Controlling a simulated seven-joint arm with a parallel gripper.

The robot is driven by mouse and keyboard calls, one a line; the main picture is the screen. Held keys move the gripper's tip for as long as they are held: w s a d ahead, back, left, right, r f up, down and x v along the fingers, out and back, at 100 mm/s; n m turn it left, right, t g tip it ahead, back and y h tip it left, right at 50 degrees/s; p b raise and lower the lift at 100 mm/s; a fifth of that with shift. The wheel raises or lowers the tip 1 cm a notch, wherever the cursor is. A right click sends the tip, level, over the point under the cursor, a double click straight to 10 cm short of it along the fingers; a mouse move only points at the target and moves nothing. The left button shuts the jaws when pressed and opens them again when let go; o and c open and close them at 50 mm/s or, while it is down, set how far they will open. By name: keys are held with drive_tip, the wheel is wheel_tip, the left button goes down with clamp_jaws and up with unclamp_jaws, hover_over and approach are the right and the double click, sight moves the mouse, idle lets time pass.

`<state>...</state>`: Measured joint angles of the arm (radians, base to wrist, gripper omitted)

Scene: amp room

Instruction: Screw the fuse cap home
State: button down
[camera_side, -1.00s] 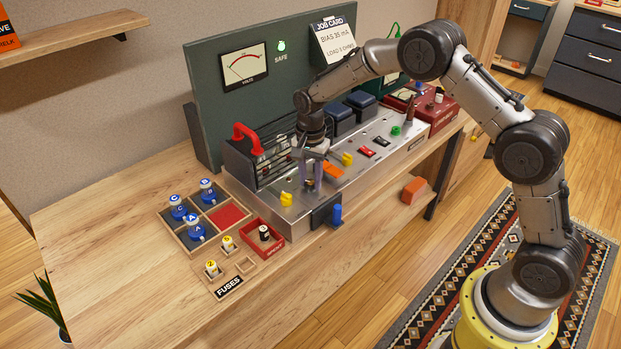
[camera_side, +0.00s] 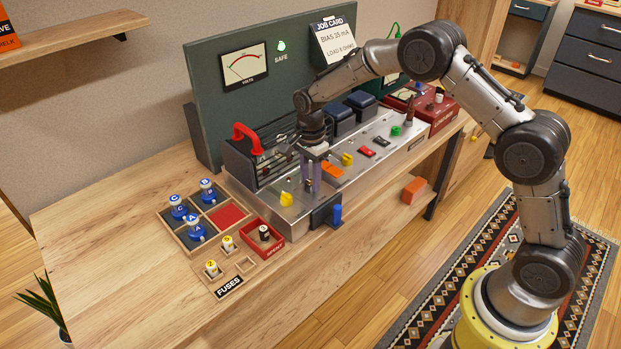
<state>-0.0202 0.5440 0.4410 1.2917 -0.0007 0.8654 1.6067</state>
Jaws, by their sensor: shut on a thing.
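My gripper (camera_side: 311,182) points straight down at the front left part of the metal amp chassis (camera_side: 330,190). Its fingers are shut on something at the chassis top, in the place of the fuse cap. The cap itself is hidden between the fingers, so I cannot tell how deep it sits. A yellow knob (camera_side: 286,199) is on the chassis to the left of the fingers, and an orange part (camera_side: 332,170) lies just to their right.
A fuse rack (camera_side: 229,285) and a red tray (camera_side: 273,249) with a fuse stand on the bench to the left. Blue-based tubes (camera_side: 195,229) sit in a divided tray. A red handle (camera_side: 247,137) rises behind my gripper. The bench's left side is clear.

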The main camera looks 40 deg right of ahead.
sight(311, 182)
drive_tip(key=shift+r, duration=0.15)
drive_tip(key=c, duration=0.5)
unclamp_jaws()
drive_tip(key=shift+c, duration=0.2)
wheel_tip(311, 182, up, 14)
